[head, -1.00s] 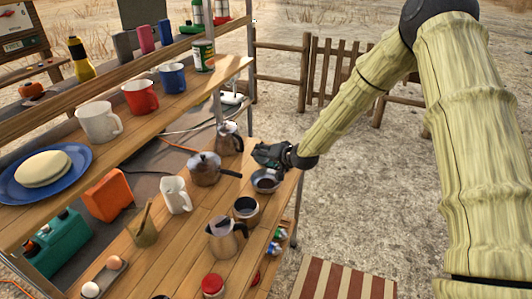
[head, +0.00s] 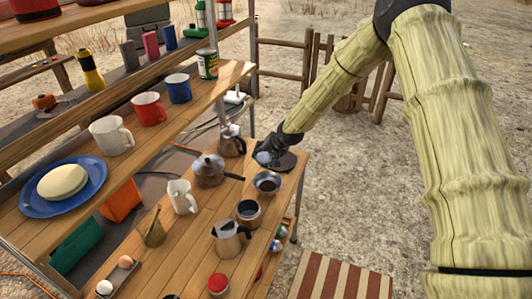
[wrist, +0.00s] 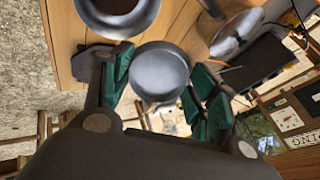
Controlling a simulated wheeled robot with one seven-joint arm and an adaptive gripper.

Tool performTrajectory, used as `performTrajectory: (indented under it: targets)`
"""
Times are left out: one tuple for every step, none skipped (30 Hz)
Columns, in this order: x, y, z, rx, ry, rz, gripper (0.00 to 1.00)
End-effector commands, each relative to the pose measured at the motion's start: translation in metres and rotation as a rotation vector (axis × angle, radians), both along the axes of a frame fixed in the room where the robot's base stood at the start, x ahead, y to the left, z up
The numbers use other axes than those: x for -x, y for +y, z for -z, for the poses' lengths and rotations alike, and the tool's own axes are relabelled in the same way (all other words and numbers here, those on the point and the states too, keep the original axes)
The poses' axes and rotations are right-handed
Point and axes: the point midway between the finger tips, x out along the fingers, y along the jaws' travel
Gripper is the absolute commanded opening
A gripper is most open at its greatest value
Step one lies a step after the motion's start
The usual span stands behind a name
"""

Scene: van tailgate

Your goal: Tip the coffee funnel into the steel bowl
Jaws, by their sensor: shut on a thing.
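My gripper (head: 272,157) is at the far end of the lower wooden shelf, just behind the steel bowl (head: 267,186). Its green-padded fingers (wrist: 160,80) are shut on the coffee funnel. The round, grey metal funnel (wrist: 160,70) sits between them in the wrist view; no dark grounds show on its visible face. In the head view, the funnel (head: 263,158) is a small pale patch, partly hidden by the fingers. The bowl stands upright with dark brown matter inside; it also shows, cut off, at the top of the wrist view (wrist: 118,22).
A moka pot with a black handle (head: 209,171) stands left of the bowl. An open metal pot base (head: 248,213), a steel jug (head: 230,240) and a white pitcher (head: 182,197) are nearer. Another pot (head: 232,142) stands behind. Mugs line the upper shelf (head: 120,160).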

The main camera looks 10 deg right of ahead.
Motion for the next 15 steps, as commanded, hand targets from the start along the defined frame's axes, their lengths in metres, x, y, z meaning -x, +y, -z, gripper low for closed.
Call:
performTrajectory:
  targets:
    - [-0.001, 0.001, -0.006, 0.009, 0.019, 0.000, 0.37]
    - [-0.002, 0.001, -0.007, 0.016, 0.031, 0.000, 0.37]
    - [-0.002, 0.001, -0.008, 0.024, 0.049, 0.001, 0.37]
    - [-0.003, 0.001, -0.008, 0.032, 0.064, 0.000, 0.37]
    - [-0.004, 0.001, -0.009, 0.039, 0.078, 0.001, 0.37]
    - [-0.004, 0.002, -0.010, 0.050, 0.098, 0.000, 0.37]
    - [-0.004, 0.002, -0.011, 0.057, 0.114, 0.001, 0.37]
    - [-0.005, 0.002, -0.012, 0.064, 0.128, 0.001, 0.37]
    - [-0.005, 0.003, -0.013, 0.072, 0.148, 0.001, 0.37]
    - [-0.005, 0.003, -0.013, 0.081, 0.165, 0.001, 0.37]
    - [-0.006, 0.003, -0.014, 0.090, 0.181, 0.001, 0.37]
    - [-0.006, 0.003, -0.015, 0.101, 0.203, 0.000, 0.37]
    - [-0.007, 0.003, -0.016, 0.109, 0.218, 0.000, 0.37]
    - [-0.008, 0.004, -0.017, 0.116, 0.234, 0.000, 0.37]
    - [-0.008, 0.004, -0.019, 0.126, 0.256, 0.000, 0.37]
